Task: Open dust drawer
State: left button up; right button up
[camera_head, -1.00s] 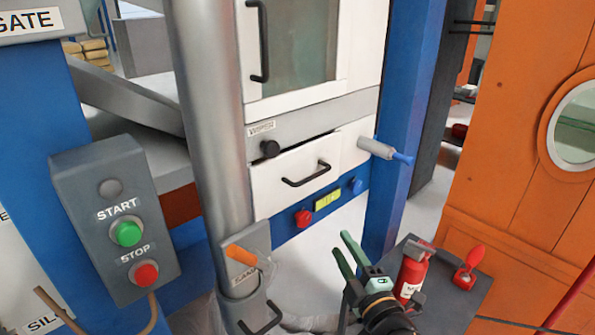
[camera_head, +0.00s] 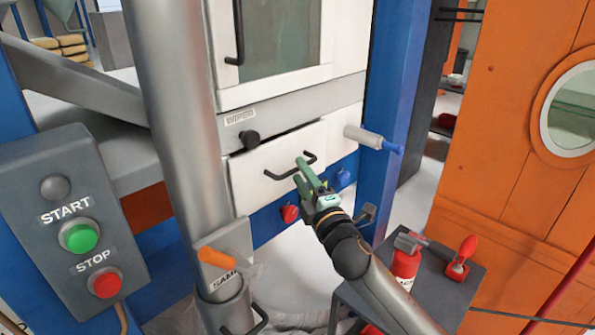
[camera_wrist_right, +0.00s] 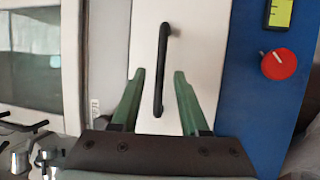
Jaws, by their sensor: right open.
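The dust drawer (camera_head: 250,180) is a white front panel below the "WIPER" strip in the head view. A dark gap runs along its top edge. Its black bar handle (camera_head: 279,176) is partly hidden by my right gripper (camera_head: 303,170), whose green fingers reach up to it. In the right wrist view the handle (camera_wrist_right: 163,60) stands upright in the picture, and its lower end lies between the two open green fingers (camera_wrist_right: 158,77). I see no finger clearly touching it. My left gripper is not in view.
A grey cylinder with a blue tip (camera_head: 368,138) sticks out right of the drawer. A red knob (camera_head: 290,213) sits below it. A grey pipe (camera_head: 178,120) stands left.

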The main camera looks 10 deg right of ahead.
jog(key=shift+x, duration=1.35)
grip_shut()
dwell(0.5)
